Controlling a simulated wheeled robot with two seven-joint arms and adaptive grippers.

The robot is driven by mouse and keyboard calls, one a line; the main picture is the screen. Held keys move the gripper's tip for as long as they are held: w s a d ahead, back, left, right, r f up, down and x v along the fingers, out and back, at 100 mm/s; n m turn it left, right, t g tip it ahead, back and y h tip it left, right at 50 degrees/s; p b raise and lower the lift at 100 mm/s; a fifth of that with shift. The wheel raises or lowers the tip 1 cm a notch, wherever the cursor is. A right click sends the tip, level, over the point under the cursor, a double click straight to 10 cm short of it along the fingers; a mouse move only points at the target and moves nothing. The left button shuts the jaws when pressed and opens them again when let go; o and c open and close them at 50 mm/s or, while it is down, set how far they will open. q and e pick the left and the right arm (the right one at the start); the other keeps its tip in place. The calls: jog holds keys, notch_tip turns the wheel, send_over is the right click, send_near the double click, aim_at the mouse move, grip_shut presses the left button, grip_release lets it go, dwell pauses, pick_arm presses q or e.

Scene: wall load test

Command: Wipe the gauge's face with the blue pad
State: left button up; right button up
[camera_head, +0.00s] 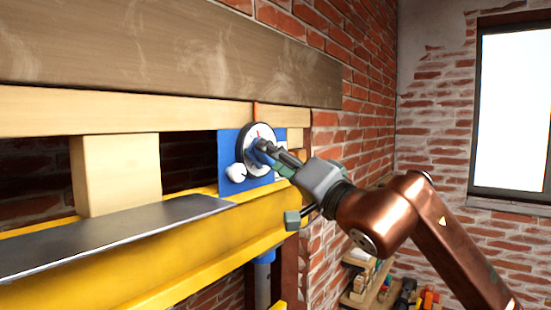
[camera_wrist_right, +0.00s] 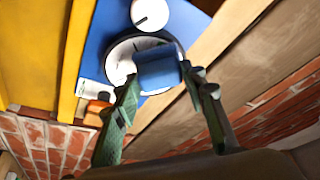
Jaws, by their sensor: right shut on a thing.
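My left gripper is not in view.
A white knob (camera_head: 236,173) sits on the panel below the gauge. A yellow beam (camera_head: 190,248) with a dark metal plate (camera_head: 110,235) runs below. Wooden beams (camera_head: 150,50) run above. A cluttered shelf (camera_head: 358,298) stands low by the brick wall.

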jog(key=shift+w+a, duration=0.5)
jog(key=shift+a, duration=0.2)
jog(key=shift+p, duration=0.3)
jog(key=w+d+p, duration=0.4)
jog(key=w, duration=0.2)
jog(key=shift+w+d+p, duration=0.35)
jog(key=shift+d+p, duration=0.05)
dwell(0.3)
